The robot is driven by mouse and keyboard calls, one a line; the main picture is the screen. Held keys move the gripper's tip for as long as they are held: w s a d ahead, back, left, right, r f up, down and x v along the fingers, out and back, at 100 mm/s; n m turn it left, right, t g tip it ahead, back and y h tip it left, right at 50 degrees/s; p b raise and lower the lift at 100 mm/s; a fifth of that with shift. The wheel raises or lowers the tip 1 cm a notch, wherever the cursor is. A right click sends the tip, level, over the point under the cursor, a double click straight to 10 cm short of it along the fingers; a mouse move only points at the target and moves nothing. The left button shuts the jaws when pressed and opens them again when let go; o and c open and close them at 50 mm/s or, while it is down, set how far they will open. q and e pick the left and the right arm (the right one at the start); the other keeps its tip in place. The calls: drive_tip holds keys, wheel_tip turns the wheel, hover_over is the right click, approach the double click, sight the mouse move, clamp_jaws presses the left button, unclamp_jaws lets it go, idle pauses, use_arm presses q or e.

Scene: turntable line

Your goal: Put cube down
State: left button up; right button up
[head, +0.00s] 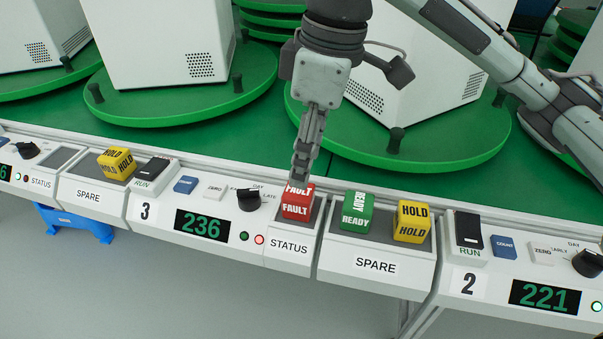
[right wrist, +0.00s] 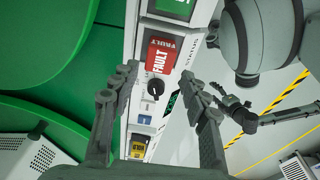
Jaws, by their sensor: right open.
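A red FAULT cube (head: 297,206) sits on the STATUS pad (head: 292,236) of station 3. My right gripper (head: 301,176) points down at the cube's far upper edge in the head view. In the right wrist view the right gripper (right wrist: 160,76) is open, with its fingers spread wide on either side of the red cube (right wrist: 160,55) and nothing gripped. I cannot tell how far its tips are above the cube. An arm and what looks like my left gripper (right wrist: 236,110) show at the right of the wrist view, too small to read its jaws.
A green READY cube (head: 356,212) and a yellow HOLD cube (head: 411,221) stand on the SPARE tray (head: 374,265) to the right. Another yellow HOLD cube (head: 117,163) is on the left SPARE tray. A black knob (head: 248,200) is close left. Green turntables (head: 440,150) bear white housings behind.

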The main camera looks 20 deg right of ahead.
sight(311, 193)
use_arm(q)
drive_tip(key=shift+p+x, duration=0.3)
drive_tip(key=shift+x, duration=0.7)
use_arm(e)
drive_tip(key=shift+s+d+r, duration=0.1)
drive_tip(key=shift+d+r, duration=0.05)
drive_tip(key=shift+r, duration=1)
drive_tip(key=shift+s+d+r, duration=0.1)
drive_tip(key=shift+r, duration=1)
use_arm(q)
drive_tip(key=shift+s+d, duration=0.1)
drive_tip(key=shift+d, duration=0.1)
